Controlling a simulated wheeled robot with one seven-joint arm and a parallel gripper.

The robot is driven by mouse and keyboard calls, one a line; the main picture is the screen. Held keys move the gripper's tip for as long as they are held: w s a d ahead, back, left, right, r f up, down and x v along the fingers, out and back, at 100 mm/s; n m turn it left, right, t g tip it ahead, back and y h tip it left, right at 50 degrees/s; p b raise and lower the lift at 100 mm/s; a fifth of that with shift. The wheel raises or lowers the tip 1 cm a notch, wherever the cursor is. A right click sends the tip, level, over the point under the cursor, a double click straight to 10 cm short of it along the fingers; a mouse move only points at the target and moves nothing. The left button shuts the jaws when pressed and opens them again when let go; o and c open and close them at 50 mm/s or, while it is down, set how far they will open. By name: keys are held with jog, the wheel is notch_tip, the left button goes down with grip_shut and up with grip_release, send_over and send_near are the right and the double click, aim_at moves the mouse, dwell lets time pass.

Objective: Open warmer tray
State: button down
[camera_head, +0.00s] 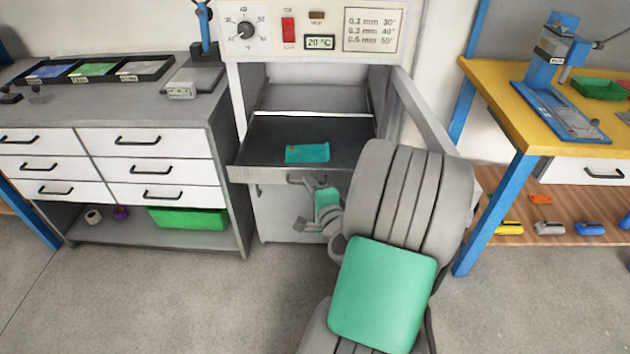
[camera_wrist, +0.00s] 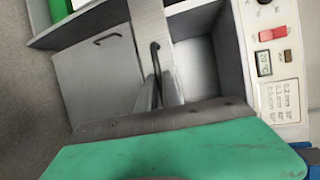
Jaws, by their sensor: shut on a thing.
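The warmer (camera_head: 310,75) has its control panel on top and an open front. Its dark tray (camera_head: 270,130) sticks out of the front, with a flat teal piece (camera_head: 307,153) lying on it. My gripper (camera_head: 313,183) is shut on the black handle (camera_head: 293,180) at the middle of the tray's front edge. In the wrist view the handle (camera_wrist: 154,55) runs down between my fingers (camera_wrist: 160,88), beside the light tray front (camera_wrist: 150,22). My arm hides the right end of the tray front, and the exact finger contact is small in view.
The warmer's door (camera_head: 425,110) stands swung out at the right, close to my arm. A grey drawer bench (camera_head: 110,115) stands at the left. A yellow-topped table (camera_head: 495,85) with a blue press (camera_head: 555,75) is at the right. The floor (camera_head: 190,300) at front left is clear.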

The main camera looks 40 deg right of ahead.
dwell(0.3)
jog(key=c, duration=1.5)
grip_release()
jog(key=shift+a, duration=0.1)
jog(key=v, duration=0.7)
jog(key=shift+s+a+r, duration=0.1)
jog(key=shift+s+a, duration=0.05)
jog(key=shift+s, duration=0.2)
